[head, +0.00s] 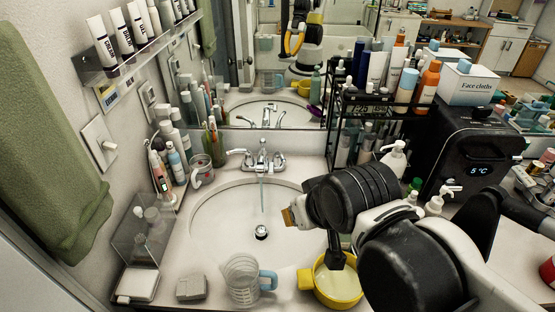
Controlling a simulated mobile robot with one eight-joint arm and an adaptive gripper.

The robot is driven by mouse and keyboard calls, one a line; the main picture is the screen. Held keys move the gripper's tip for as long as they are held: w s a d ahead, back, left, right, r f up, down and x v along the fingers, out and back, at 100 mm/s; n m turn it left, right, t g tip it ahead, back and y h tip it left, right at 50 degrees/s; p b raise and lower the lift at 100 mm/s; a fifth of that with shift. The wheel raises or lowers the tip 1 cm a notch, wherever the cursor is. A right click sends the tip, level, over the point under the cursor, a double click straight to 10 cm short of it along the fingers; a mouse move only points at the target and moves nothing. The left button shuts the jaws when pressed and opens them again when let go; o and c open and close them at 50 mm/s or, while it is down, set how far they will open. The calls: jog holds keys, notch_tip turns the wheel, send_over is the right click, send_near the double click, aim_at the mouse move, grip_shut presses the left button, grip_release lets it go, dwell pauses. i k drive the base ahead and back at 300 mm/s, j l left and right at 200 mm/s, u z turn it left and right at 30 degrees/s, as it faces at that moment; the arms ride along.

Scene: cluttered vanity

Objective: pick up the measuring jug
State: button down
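The measuring jug (240,282) is clear, with graduation marks and a light blue handle on its right side. It stands upright on the counter in front of the sink, near the bottom edge of the head view. My arm reaches in from the right. What seems to be part of my gripper (337,258) is a dark piece pointing down over a yellow pot (342,288), to the right of the jug and apart from it. My arm's black links hide most of the gripper, so its opening does not show.
The white sink (215,228) with its faucet (262,157) lies behind the jug. A grey block (191,288) and a clear box (140,235) stand to its left. Pump bottles (394,158) and a black appliance (470,150) crowd the right. A mirror (275,75) is behind.

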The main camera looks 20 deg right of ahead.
aim_at(241, 273)
jog(key=k+u, duration=0.5)
jog(key=k+j+u, duration=0.25)
jog(key=k+u, duration=0.25)
jog(key=i, duration=0.05)
